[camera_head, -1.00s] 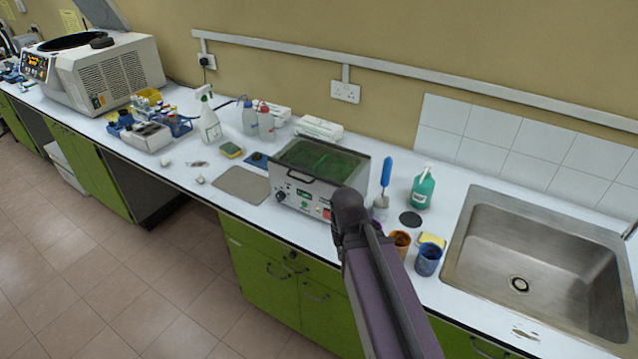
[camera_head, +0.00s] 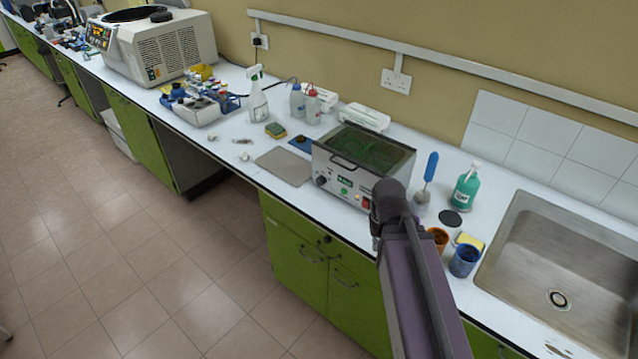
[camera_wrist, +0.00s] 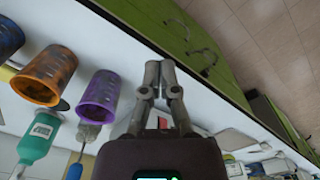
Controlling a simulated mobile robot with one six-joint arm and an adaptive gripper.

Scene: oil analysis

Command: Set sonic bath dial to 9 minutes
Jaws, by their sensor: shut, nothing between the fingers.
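The sonic bath (camera_head: 330,165) is a metal box with a dark green-tinted top, standing on the white counter left of the sink. Its dark dial (camera_head: 321,181) is at the left of the front panel, with a small green display and a red switch to its right. My arm covers the panel's right end. My gripper (camera_wrist: 160,66) shows in the wrist view, shut and empty, over the counter's front edge. In the head view the gripper is hidden. The dial cannot be made out in the wrist view.
Blue (camera_head: 464,261) and orange (camera_head: 439,237) cups, a green bottle (camera_head: 465,189) and a blue-handled brush (camera_head: 430,168) stand between bath and sink (camera_head: 558,270). A purple cup (camera_wrist: 97,95) is near my gripper. A grey mat (camera_head: 284,166) lies left of the bath.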

